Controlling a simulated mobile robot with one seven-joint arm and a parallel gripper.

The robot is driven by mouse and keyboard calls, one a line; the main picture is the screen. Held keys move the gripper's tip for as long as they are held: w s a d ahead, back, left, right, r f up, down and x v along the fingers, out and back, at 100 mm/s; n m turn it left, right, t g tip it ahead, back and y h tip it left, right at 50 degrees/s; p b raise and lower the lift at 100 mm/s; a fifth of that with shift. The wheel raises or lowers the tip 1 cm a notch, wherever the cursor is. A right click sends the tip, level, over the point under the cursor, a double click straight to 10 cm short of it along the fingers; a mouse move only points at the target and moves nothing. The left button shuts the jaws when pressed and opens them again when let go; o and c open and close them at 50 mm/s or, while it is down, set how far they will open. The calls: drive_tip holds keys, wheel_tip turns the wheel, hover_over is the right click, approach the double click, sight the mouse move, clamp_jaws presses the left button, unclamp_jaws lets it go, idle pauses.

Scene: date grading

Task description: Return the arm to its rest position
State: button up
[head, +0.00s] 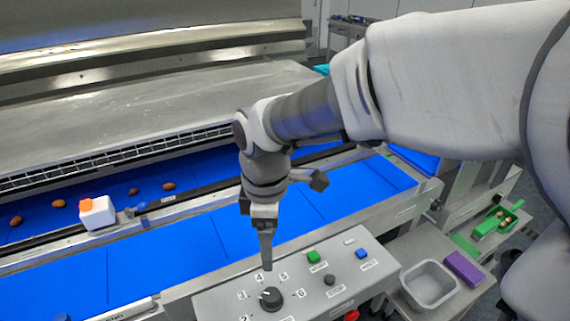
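My arm reaches in from the right, and my gripper (266,262) points down at the grey control panel (225,301). Its fingertips are just above or at the black dial knob (271,298); I cannot tell whether they touch it. The fingers look close together, seen edge-on, so their opening is unclear. Numbers ring the knob. A green button (314,256) and a blue button (361,253) are to its right, with a dark button (329,279) below them.
A blue belt (190,250) runs behind the panel. Several brown dates (168,186) lie on the far belt, near a white box with an orange top (97,213). At right are a grey tray (430,284), a purple block (464,268) and a green scoop (497,220). A red button (351,315) is at the panel's front.

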drive_tip(key=s+d+r+m+t, duration=0.2)
drive_tip(key=s+d+r+m, duration=0.2)
drive_tip(key=d+m, duration=0.5)
drive_tip(key=s+d+r+m+t, duration=0.3)
drive_tip(key=s+d+r+m, duration=0.1)
drive_tip(key=d+m, duration=0.5)
drive_tip(key=shift+d+r+m+t, duration=0.15)
drive_tip(key=shift+d+m+t, duration=0.15)
drive_tip(key=shift+d, duration=0.65)
drive_tip(key=shift+a, duration=0.15)
